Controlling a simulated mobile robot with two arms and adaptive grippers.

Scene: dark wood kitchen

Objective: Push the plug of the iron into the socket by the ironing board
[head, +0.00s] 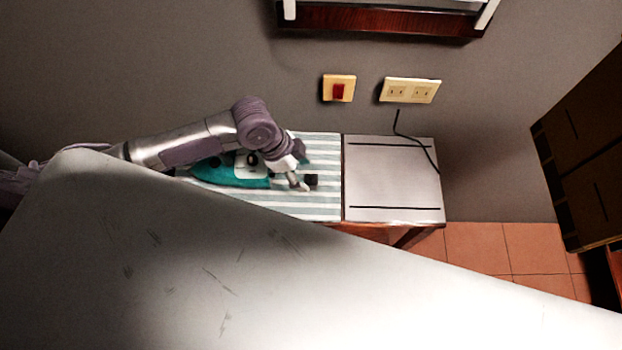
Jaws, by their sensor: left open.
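The teal iron (228,172) lies on the striped ironing board (322,150), partly hidden by my left arm. A small black block (312,180), which may be the plug, is at the tip of my left gripper (300,183). The gripper is open, low over the board; I cannot tell whether it touches the block. The cream socket plate (410,91) with two outlets is on the wall, up and to the right of the gripper. No cord is clearly visible between iron and block. My right gripper is not in view.
A red switch (339,90) is left of the socket. A thin black cord (418,143) runs from just below the socket down past the bare pale panel (393,180) right of the board. A dark cabinet (585,150) stands at the right; tiled floor (478,246) shows below.

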